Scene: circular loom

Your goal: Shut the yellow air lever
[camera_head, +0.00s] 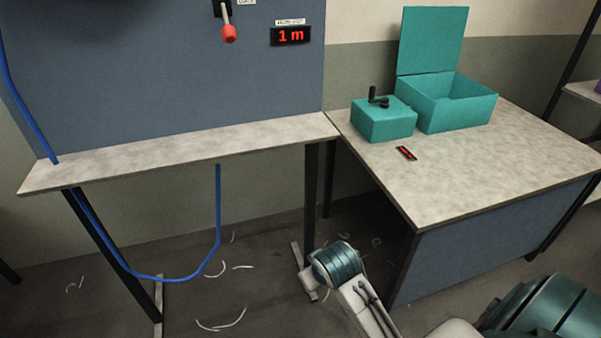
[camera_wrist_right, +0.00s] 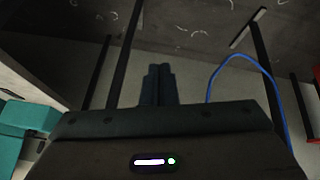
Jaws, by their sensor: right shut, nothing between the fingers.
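No yellow lever shows in either view. A lever with a red knob (camera_head: 229,33) hangs on the blue-grey panel (camera_head: 150,80) at the top of the head view. A blue hose (camera_head: 219,205) loops below the narrow shelf and also shows in the right wrist view (camera_wrist_right: 279,110). My right gripper (camera_wrist_right: 158,72) is shut and empty in the right wrist view, with open floor beyond its fingertips. Part of my arm shows low in the head view, but no fingers show there. My left gripper is not in view.
White scraps lie on the floor.

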